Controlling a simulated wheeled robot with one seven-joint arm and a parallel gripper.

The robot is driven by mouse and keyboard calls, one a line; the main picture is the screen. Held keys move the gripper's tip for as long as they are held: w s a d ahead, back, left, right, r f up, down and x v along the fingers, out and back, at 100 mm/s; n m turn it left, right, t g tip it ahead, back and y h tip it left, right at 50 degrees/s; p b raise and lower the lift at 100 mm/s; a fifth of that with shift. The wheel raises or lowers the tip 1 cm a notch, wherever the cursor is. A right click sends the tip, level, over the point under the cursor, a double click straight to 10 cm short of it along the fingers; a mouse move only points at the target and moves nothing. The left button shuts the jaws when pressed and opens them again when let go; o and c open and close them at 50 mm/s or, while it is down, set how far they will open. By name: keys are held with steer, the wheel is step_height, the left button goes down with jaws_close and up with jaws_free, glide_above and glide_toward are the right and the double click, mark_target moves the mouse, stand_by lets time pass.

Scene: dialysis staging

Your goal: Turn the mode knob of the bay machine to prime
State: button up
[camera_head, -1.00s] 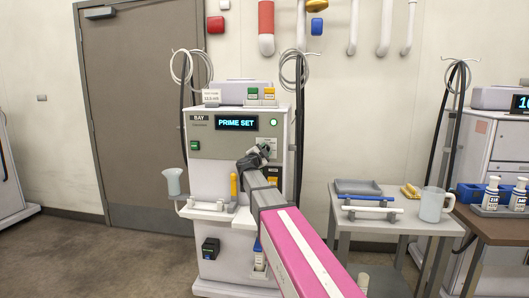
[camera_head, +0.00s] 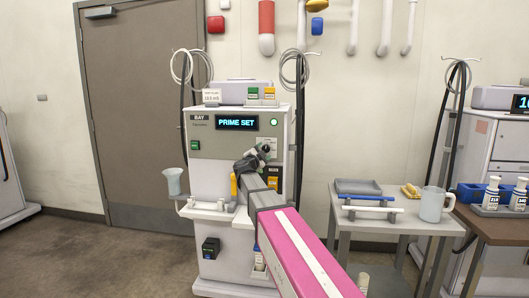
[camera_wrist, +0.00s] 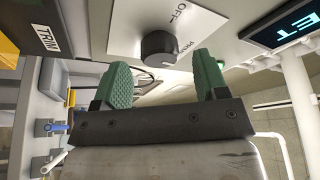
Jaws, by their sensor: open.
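The bay machine (camera_head: 215,148) stands at centre in the head view, and its lit display (camera_head: 236,123) reads "PRIME SET". In the wrist view the dark round mode knob (camera_wrist: 159,46) sits on a white plate (camera_wrist: 180,22) with "OFF" and a partly legible second label. My gripper (camera_wrist: 163,80) is open, its two green fingers spread apart with nothing between them. The knob shows beyond the gap, and the fingers look clear of it. In the head view my gripper (camera_head: 262,153) is at the panel's right side and hides the knob.
A grey cart (camera_head: 365,222) with trays and a jug (camera_head: 432,204) stands right of the machine. A cup (camera_head: 174,182) is at the machine's left. A yellow block and a "TRIM" label (camera_wrist: 48,40) show at the wrist view's left. Floor is free at left.

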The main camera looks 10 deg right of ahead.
steer(key=v, duration=0.8)
steer(key=shift+s, duration=0.2)
steer(key=shift+a, duration=0.15)
